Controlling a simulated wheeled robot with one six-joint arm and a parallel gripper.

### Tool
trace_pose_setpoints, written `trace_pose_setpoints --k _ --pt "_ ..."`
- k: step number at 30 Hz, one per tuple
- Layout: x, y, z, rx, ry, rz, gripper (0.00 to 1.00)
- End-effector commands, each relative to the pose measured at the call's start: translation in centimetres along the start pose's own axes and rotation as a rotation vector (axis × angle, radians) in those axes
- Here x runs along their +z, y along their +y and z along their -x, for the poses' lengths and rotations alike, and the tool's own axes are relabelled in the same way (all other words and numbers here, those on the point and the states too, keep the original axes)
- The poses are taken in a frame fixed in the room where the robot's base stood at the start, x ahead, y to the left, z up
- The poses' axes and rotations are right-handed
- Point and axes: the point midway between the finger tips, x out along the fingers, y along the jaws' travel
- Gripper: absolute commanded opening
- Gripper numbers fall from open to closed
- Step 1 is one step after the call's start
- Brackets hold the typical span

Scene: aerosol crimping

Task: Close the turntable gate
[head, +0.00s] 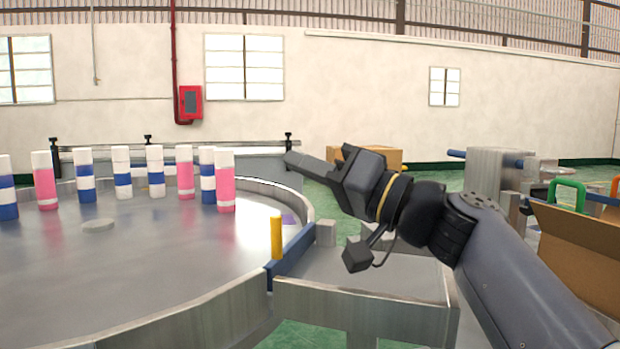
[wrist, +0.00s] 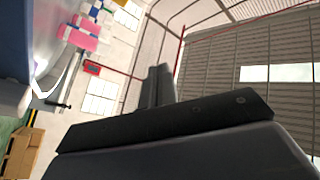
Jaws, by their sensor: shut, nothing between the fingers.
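The turntable (head: 150,260) is a wide round grey metal table with a raised rim, at the left of the head view. The turntable gate shows as a low blue bar (head: 292,252) at its right rim, with an upright yellow handle post (head: 277,237) near it. I cannot tell whether the gate is fully across the opening. My gripper (head: 290,159) is shut and empty, above and behind the yellow post, pointing left over the far rim and apart from the gate. Its closed fingers also show in the wrist view (wrist: 158,86).
Several white-capped blue and pink cans (head: 225,180) stand on the turntable's far side. A grey metal chute (head: 370,275) adjoins the gate at the right, below my arm. A cardboard box (head: 570,250) with a green handle near it is at far right.

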Motion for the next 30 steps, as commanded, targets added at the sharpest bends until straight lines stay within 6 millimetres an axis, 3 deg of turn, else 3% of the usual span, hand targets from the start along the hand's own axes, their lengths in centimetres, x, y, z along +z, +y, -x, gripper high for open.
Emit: trace_pose_setpoints --k 23,30 --pt "0.9 -0.3 0.3 0.001 0.000 -0.001 0.00" --pt "-0.6 -1.8 -0.3 0.000 0.001 0.000 0.00"
